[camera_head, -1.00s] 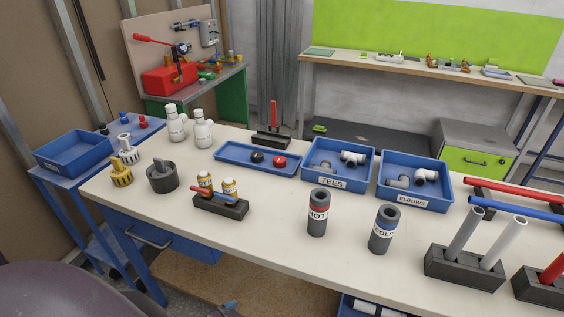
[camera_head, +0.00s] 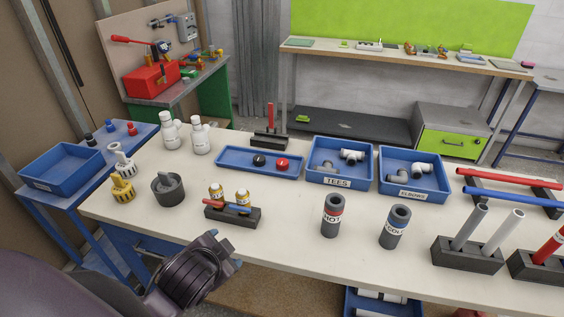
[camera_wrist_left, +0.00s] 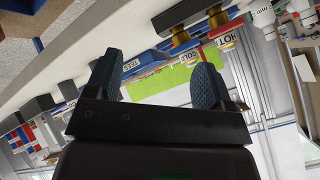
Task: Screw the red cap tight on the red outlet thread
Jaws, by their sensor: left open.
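A red cap (camera_head: 282,164) lies beside a black cap (camera_head: 259,161) in a long blue tray (camera_head: 230,168) at the middle back of the bench. A dark stand (camera_head: 245,219) holds two brass-coloured fittings (camera_head: 217,191) with a red and a blue part across their front. I cannot make out a red outlet thread for certain. My left gripper (camera_head: 227,250) is at the bench's front edge, below the dark stand in the head view. In the left wrist view its two dark blue fingers (camera_wrist_left: 155,62) are apart with nothing between them. My right gripper is not visible.
A grey pot (camera_head: 168,190) and white bottles (camera_head: 170,131) stand left. Bare bench lies between the dark stand and the HOT cylinder.

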